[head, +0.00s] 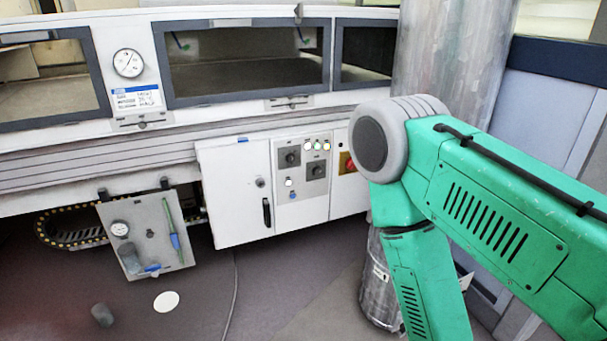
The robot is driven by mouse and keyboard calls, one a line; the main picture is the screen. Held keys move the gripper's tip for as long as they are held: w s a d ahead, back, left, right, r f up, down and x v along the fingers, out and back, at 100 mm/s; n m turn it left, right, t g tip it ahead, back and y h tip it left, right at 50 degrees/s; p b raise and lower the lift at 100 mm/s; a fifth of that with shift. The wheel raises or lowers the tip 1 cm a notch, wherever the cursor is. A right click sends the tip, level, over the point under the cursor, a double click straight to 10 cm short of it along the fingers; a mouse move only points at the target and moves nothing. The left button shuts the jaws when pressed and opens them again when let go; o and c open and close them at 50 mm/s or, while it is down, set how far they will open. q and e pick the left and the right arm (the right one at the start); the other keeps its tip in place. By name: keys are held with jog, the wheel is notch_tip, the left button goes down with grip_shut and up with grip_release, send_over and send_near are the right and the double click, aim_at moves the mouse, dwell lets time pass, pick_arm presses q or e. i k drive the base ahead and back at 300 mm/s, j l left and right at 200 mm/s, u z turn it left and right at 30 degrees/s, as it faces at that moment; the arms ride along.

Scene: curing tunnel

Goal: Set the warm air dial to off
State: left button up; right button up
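A grey control panel (312,200) on the front of the white tunnel machine carries two dark square rotary dials. The upper left dial (289,157) and the lower right dial (316,170) are small in the head view. Their labels are too small to read, so I cannot tell which is the warm air dial or where either pointer stands. My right arm comes in from the right, bends at a grey joint and runs down out of the picture. Its gripper is not in view. My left arm and gripper are not in view.
A white cabinet door (232,195) with a black handle is left. A grey tool board (140,240) hangs lower left. A metal column (455,50) stands behind my arm.

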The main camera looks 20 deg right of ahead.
aim_at(317, 172)
jog(key=z, duration=1.2)
jog(key=i+z, duration=0.15)
jog(key=i, duration=0.35)
jog(key=i+j+z, duration=0.15)
jog(key=i, duration=0.35)
jog(key=i+j+z, duration=0.15)
jog(key=i, duration=0.35)
